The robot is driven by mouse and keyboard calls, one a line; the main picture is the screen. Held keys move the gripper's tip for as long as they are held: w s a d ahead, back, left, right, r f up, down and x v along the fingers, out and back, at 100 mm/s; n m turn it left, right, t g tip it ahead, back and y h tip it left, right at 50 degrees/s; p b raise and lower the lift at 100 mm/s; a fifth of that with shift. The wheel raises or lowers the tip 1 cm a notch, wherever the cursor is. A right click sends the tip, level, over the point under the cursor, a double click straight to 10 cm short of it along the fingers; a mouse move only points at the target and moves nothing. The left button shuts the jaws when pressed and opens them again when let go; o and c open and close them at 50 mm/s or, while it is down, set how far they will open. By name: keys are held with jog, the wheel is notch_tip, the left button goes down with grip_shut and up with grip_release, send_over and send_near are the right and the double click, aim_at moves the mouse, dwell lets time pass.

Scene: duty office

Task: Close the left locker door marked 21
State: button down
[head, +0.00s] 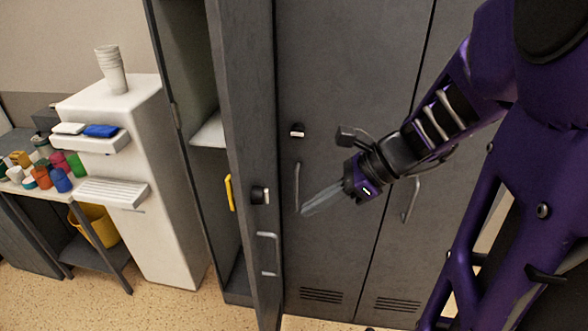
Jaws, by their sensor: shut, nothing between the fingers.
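The left locker door (250,110) is dark grey and stands wide open, swung out toward me. Its lock (260,194) and bar handle (268,252) show on its face; no number is readable. The open locker (190,70) shows to its left, with a pale shelf (211,131) and a yellow item (229,192) inside. My gripper (308,211) is shut and empty, its fingers pointing left. In the picture it is just right of the open door, in front of a closed locker door. I cannot tell whether it touches anything.
Closed locker doors (340,60) with handles stand behind my arm. A white dispenser (165,190) with a stack of cups (111,68) stands left of the open locker. Further left is a table (62,195) with several coloured cups and a yellow bin (95,226) below. Speckled floor shows in front.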

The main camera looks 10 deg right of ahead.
aim_at(255, 226)
jog(key=b+x, duration=0.1)
jog(key=x, duration=0.2)
jog(key=r+b+x, duration=0.1)
jog(key=b+x, duration=0.1)
jog(key=x, duration=0.1)
jog(key=a+b+x, duration=0.1)
jog(key=b+x, duration=0.1)
jog(key=x, duration=0.1)
jog(key=shift+w+a+r, duration=0.1)
jog(key=shift+w+r, duration=0.1)
jog(key=shift+w, duration=0.1)
jog(key=shift+w+a, duration=0.2)
jog(key=shift+a, duration=0.35)
jog(key=shift+a+r, duration=0.1)
